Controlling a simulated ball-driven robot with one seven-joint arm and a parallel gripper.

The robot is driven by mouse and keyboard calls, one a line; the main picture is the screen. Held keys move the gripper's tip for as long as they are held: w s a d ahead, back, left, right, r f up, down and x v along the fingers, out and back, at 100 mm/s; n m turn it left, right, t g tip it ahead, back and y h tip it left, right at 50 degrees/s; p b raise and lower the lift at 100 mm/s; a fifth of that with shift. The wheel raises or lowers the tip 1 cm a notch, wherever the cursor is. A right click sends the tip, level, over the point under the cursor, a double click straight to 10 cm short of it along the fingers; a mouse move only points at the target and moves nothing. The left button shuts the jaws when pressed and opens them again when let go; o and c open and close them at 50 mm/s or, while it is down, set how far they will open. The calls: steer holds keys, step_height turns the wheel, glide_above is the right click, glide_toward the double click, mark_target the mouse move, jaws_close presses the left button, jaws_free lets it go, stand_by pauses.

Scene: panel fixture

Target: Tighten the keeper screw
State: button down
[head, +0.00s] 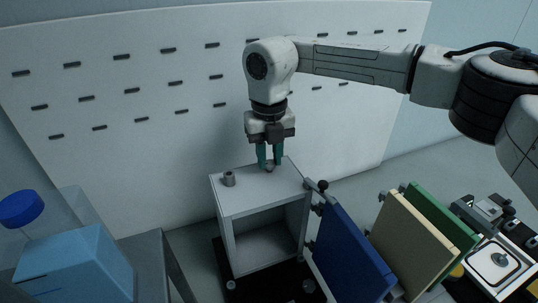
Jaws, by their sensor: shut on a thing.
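My gripper (269,163) points straight down over the top of a grey open-fronted box (255,190). Its two teal fingers are closed on a small grey knob-like piece (269,168) at the box top, which looks like the keeper screw; the fingers hide much of it. I cannot tell how far the screw is turned in.
The box stands on a black base (265,290). Blue (345,255), cream (412,245) and green (440,220) panels stand to the right. A blue-capped bottle (22,209) and a light-blue block (75,268) are at left. A slotted white board (130,120) rises behind.

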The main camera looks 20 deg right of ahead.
mark_target(269, 162)
steer(key=shift+w+r+m, duration=0.1)
steer(key=shift+r+m, duration=0.05)
steer(key=shift+m, duration=0.55)
steer(key=c, duration=0.9)
jaws_free()
step_height(269, 162, up, 11)
steer(key=shift+f+b, duration=0.2)
steer(key=shift+b, duration=0.8)
steer(key=shift+f, duration=0.1)
